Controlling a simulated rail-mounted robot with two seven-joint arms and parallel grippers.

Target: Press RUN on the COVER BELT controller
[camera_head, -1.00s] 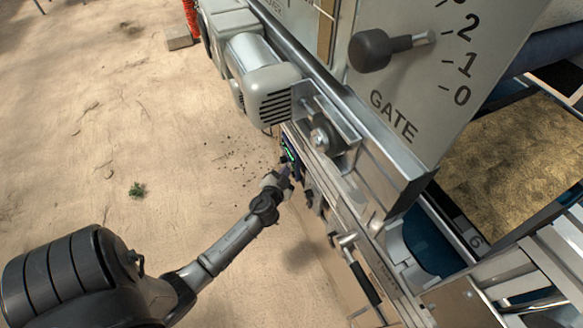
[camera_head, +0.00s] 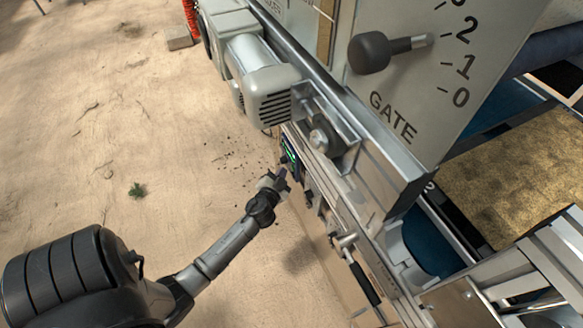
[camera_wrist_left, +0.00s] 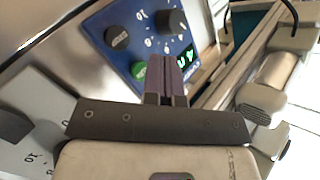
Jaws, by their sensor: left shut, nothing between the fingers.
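The blue controller panel (camera_head: 291,154) is on the side of the machine in the head view, small and partly behind my gripper. In the left wrist view the panel (camera_wrist_left: 100,22) fills the upper middle, tilted, with two black knobs (camera_wrist_left: 118,38), a green button (camera_wrist_left: 138,69) and a lit green display (camera_wrist_left: 184,59). Its lettering is too small to read. My left gripper (camera_head: 281,173) is shut and empty in front of the panel. In the wrist view its fingertips (camera_wrist_left: 167,62) overlap the panel between the green button and the display; contact cannot be told. My right gripper is not in view.
A grey motor (camera_head: 262,85) juts out above the panel. A black GATE knob (camera_head: 369,51) is on the plate to the right. A black-handled lever (camera_head: 364,283) is below. A soil-filled tray (camera_head: 520,175) lies on the line at right. Sandy floor (camera_head: 120,110) is clear at left.

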